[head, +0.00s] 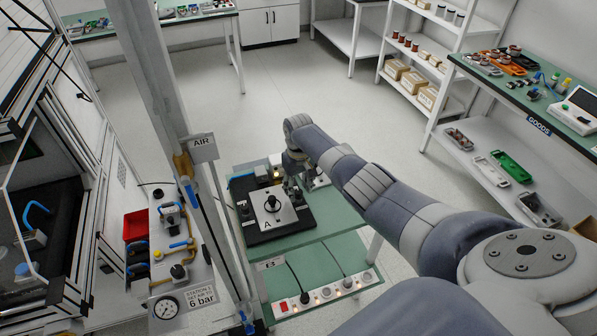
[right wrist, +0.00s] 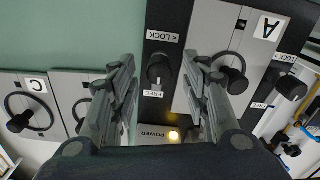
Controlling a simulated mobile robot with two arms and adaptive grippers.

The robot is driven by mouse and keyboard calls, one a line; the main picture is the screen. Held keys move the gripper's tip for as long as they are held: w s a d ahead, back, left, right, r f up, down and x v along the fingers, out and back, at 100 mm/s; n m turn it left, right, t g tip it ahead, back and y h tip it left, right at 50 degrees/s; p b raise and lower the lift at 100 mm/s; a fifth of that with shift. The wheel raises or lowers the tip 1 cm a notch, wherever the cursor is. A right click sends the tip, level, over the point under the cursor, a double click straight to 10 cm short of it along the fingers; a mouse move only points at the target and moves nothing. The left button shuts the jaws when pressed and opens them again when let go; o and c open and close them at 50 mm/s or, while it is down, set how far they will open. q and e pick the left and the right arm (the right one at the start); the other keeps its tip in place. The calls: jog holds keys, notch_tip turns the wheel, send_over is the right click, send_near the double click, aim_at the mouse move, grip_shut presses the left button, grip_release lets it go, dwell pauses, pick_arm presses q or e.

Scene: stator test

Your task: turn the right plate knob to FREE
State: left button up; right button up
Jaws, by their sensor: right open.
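A pale plate marked A (head: 268,222) sits on a black base (head: 255,236) on the green cart. The right wrist view shows the scene upside down. There, the black right plate knob (right wrist: 158,70) lies between a LOCK label and a FREE label; its exact setting is hard to read. My right gripper (right wrist: 163,95) is open, with its fingers on either side of the knob in the picture and apart from it. In the head view my right gripper (head: 297,188) points down over the base's right side and hides the knob. My left gripper is out of view.
The other plate knob (right wrist: 290,85) and plate A's round centre knob (right wrist: 232,75) are close by. A lit POWER lamp (right wrist: 173,135) sits near the fingers. Plate C (right wrist: 38,93) lies beside the base. An AIR post (head: 205,150) stands to the left.

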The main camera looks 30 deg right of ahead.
aim_at(299, 191)
notch_tip(299, 191, up, 11)
dwell(0.4)
dwell(0.4)
